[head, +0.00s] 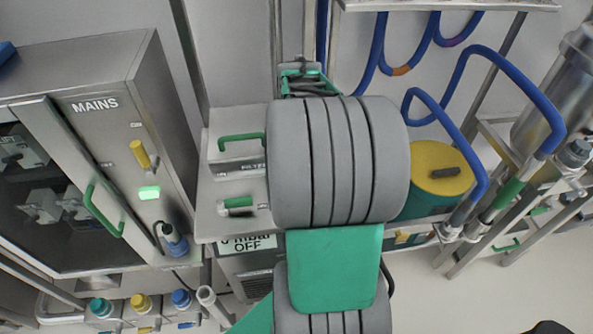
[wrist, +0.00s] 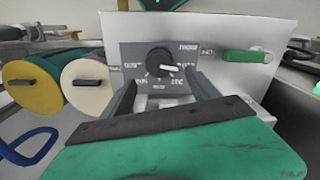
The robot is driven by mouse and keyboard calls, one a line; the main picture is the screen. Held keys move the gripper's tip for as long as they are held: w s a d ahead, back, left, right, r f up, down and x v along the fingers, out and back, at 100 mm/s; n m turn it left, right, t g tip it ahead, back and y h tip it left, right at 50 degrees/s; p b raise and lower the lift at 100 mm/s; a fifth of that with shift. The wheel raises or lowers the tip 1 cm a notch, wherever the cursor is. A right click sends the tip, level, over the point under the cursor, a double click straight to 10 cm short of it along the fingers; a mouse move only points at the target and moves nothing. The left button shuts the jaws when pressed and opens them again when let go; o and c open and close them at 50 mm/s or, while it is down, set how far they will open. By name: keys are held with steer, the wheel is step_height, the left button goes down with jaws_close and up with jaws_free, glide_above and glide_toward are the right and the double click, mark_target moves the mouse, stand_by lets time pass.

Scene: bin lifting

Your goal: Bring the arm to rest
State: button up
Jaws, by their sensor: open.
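My arm reaches forward through the middle of the head view, and its thick grey links hide much of the bench behind. My gripper (wrist: 162,88) is open in the wrist view, with a grey finger on each side and nothing held between them. Ahead of it is a dark panel with a round black dial (wrist: 159,60) and white markings. The gap between fingertips and panel is hard to judge. In the head view the wrist end of my arm shows small beyond the grey links, and the fingertips cannot be made out.
A steel MAINS cabinet (head: 140,88) with a green-handled door stands at left. A yellow-topped green drum (head: 441,168) and blue hoses (head: 510,68) are at right. A steel unit with a green handle (head: 236,140) sits close left of my arm.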

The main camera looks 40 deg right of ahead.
steer(key=f, duration=0.1)
steer(key=s+a+f+m, duration=0.1)
steer(key=s+f+m, duration=0.1)
steer(key=shift+a, duration=0.3)
steer(key=shift+m, duration=0.4)
steer(key=s+a, duration=0.2)
steer(key=a, duration=0.1)
steer(key=shift+a+r, duration=0.1)
steer(key=shift+a, duration=0.2)
steer(key=w+a+r+n+t, duration=0.1)
steer(key=a+r+n, duration=0.2)
steer(key=a, duration=0.6)
steer(key=w+a+r+n+t, duration=0.2)
steer(key=a+r+n, duration=0.2)
steer(key=a, duration=0.6)
steer(key=shift+w+r+t, duration=0.25)
steer(key=shift+r+t, duration=0.05)
steer(key=shift+r, duration=0.35)
